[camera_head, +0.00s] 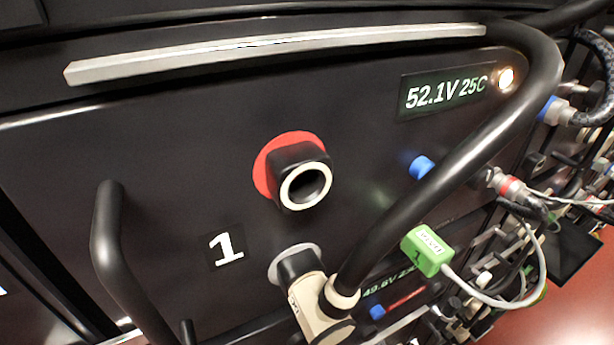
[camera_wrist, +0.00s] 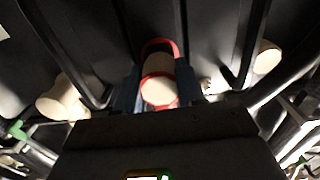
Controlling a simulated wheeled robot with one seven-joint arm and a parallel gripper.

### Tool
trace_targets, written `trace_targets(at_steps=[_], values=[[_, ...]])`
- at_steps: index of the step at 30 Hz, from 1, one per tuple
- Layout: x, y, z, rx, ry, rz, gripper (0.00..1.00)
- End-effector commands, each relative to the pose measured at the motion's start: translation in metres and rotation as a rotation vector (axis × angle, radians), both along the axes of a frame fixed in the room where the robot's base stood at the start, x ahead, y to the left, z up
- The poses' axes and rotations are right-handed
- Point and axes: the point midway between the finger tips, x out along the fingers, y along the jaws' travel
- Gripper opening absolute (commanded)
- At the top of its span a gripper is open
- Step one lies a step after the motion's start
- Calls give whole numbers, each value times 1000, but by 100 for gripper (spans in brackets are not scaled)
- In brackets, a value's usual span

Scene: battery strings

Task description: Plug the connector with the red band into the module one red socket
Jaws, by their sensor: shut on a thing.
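The module one red socket (camera_head: 271,163) is a black square collar with a pale-rimmed round opening and a red ring behind it. It sits above and right of the white "1" on the black module face in the head view, and its opening looks empty. In the wrist view my gripper (camera_wrist: 158,92) is shut on a beige connector with a red band (camera_wrist: 158,91), one bluish finger on each side. A red arch shows just beyond the connector; I cannot tell whether it belongs to the connector. My gripper does not show in the head view.
Below the red socket, a beige connector (camera_head: 312,302) sits in a grey-ringed socket. A thick black cable (camera_head: 440,190) loops across the right side. A black handle (camera_head: 118,250) projects at left. A green tag (camera_head: 427,251) hangs on a white wire.

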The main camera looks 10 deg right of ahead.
Motion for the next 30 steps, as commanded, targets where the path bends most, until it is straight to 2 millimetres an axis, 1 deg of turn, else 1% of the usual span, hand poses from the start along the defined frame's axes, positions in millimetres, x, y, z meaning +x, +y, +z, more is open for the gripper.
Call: trace_targets(at_steps=[30], values=[[-22, -9, 0, 0, -1, -1, 2]])
